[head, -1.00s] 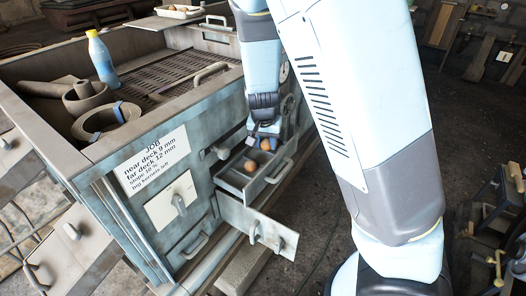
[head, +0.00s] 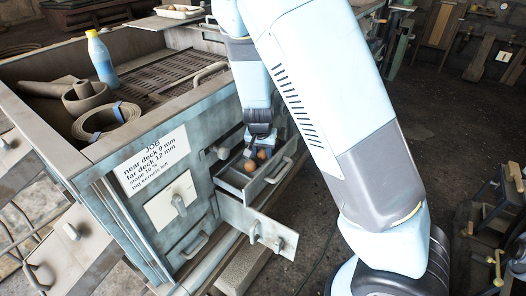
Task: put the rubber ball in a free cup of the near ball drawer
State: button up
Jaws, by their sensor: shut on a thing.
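The open upper drawer (head: 232,181) on the front of the machine holds an orange-brown rubber ball (head: 249,166). Two more balls show side by side just under my gripper (head: 257,144), one on the left (head: 250,153) and one on the right (head: 262,154). My gripper points down over the back part of this drawer and is shut on a ball. I cannot tell for certain which of the two it holds, or whether that ball touches the drawer. The cups are too small to make out, and my gripper partly hides the drawer's back.
A blue bottle (head: 102,58) and coiled belts (head: 107,118) stand on the machine top. A job sign (head: 152,160) is on its front. My arm covers the middle right.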

jog(key=shift+f, duration=0.1)
jog(key=o, duration=1.1)
jog(key=shift+v, duration=6.15)
jog(key=shift+s, duration=0.1)
